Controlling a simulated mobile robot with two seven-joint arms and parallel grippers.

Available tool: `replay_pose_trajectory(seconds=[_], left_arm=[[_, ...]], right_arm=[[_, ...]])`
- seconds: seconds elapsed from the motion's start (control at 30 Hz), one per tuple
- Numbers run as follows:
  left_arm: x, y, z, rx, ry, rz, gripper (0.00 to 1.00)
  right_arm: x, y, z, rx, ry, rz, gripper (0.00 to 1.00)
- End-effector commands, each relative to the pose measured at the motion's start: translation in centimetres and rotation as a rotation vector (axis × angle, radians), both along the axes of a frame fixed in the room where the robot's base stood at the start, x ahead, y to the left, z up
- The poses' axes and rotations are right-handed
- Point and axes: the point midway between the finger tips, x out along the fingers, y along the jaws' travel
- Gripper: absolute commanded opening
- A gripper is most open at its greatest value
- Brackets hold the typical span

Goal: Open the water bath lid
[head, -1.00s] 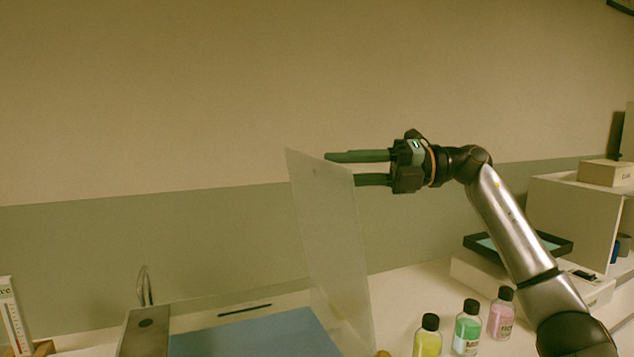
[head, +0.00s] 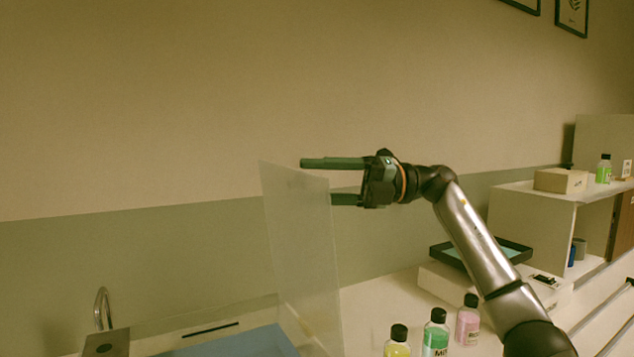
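The water bath lid (head: 300,255) is a pale translucent panel standing nearly upright, leaning slightly. The water bath (head: 240,343) shows only in part at the bottom, with a blue surface left of the lid. My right gripper (head: 318,181) is at the lid's upper right corner. Its two fingers are spread apart and point left. The upper finger shows at the lid's top edge; the lower finger's tip seems hidden behind the panel. I cannot tell whether either finger touches the lid. My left gripper is out of view.
Yellow (head: 397,349), green (head: 436,338) and pink (head: 468,325) bottles with black caps stand right of the lid. A black tray (head: 481,256) on a white device lies farther right, by a shelf (head: 530,222). A curved tap (head: 103,305) is at the left.

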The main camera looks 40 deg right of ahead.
Motion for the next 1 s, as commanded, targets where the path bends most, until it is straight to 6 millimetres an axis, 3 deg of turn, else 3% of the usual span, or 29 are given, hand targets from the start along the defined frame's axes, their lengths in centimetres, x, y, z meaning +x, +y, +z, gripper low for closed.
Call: replay_pose_trajectory(seconds=[0.37,0.8,1.0], left_arm=[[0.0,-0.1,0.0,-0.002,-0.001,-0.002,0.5],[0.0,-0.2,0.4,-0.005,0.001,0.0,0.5],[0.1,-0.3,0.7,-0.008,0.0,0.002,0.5]], right_arm=[[-0.6,-1.0,-0.1,-0.002,0.002,-0.001,0.67],[-5.3,-8.5,-0.4,0.0,0.001,-0.003,0.67],[-6.5,-10.3,-0.5,0.0,0.001,0.0,0.67]])
